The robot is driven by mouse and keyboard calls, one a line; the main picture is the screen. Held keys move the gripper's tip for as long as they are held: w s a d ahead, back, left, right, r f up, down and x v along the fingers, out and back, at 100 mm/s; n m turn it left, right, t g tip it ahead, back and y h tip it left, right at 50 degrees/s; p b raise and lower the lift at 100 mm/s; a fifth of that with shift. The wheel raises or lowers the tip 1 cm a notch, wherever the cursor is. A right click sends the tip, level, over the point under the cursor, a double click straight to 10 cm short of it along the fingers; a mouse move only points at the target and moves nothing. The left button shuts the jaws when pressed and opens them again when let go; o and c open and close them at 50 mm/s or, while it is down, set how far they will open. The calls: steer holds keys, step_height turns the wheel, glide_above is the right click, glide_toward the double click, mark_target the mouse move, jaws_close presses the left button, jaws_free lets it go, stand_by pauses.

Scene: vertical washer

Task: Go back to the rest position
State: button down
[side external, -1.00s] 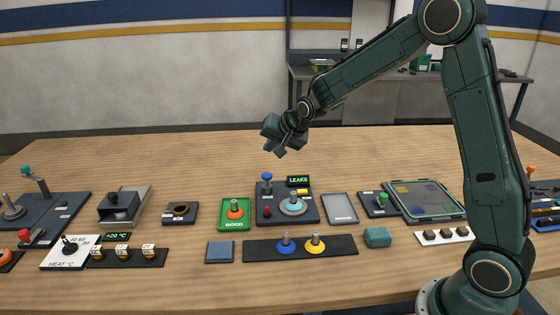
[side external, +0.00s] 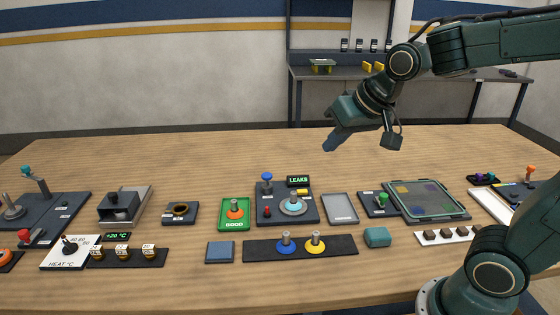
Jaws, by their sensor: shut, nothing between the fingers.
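My gripper (side external: 336,138) hangs in the air above the rear part of the table, its tip angled down to the left. It is shut with nothing in it and touches nothing. The tester with the green "LEAKS" display (side external: 298,181) stands on the table below and to the left of it. An orange washer with a grey peg sits in the green "GOOD" tray (side external: 235,213). The arm's upper part reaches out of the picture at the top right.
A dark strip with a blue and a yellow washer (side external: 301,246) lies in front. A grey tray (side external: 341,208), a clear-lidded box (side external: 427,200) and a teal block (side external: 377,236) stand nearby. The table's rear stretch (side external: 200,160) is clear.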

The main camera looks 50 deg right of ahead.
steer(key=s+a+f+n+g, duration=0.1)
steer(key=s+n, duration=0.2)
steer(key=s, duration=1.1)
steer(key=shift+s+a+f+n, duration=0.15)
steer(key=shift+a+n, duration=0.25)
